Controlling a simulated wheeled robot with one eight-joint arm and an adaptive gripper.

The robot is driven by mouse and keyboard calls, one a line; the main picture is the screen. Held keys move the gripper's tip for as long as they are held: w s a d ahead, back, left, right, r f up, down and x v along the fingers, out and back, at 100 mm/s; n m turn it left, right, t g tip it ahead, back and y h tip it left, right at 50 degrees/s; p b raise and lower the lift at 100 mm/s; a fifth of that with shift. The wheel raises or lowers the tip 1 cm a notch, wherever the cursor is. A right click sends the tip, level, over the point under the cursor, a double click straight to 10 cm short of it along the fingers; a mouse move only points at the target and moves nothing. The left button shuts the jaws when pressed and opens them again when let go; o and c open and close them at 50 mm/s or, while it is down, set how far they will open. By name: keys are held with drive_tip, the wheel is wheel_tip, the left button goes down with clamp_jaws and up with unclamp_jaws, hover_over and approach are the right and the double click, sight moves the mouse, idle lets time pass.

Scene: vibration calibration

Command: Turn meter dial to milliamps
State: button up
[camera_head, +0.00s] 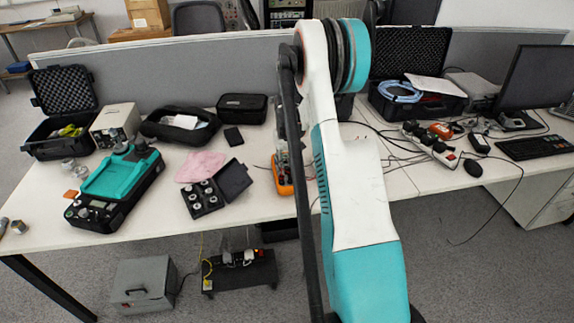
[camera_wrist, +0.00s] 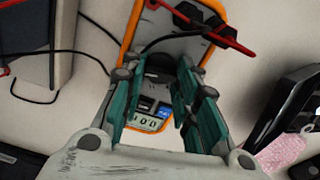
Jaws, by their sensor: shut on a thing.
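The meter, with an orange rim and a grey face, lies on the table; in the head view its orange edge (camera_head: 283,183) shows just left of my arm, which hides the rest. In the wrist view the meter (camera_wrist: 133,32) lies under my gripper (camera_wrist: 162,70), its lit display (camera_wrist: 146,122) between the teal fingers. The fingers are closed on the dark round dial (camera_wrist: 160,62), which is mostly hidden, so its pointer setting cannot be read. The display seems to show digits like "100".
Red and black test leads (camera_wrist: 215,28) cross the meter's far end. An open black case of weights (camera_head: 207,197) and a pink cloth (camera_head: 200,166) lie to the left. A green-black device (camera_head: 118,186) stands farther left. Cables and a power strip (camera_head: 432,144) lie right.

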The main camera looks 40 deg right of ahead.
drive_tip(key=o, duration=0.8)
drive_tip(key=shift+c, duration=0.2)
wheel_tip(320, 180, up, 12)
idle(0.4)
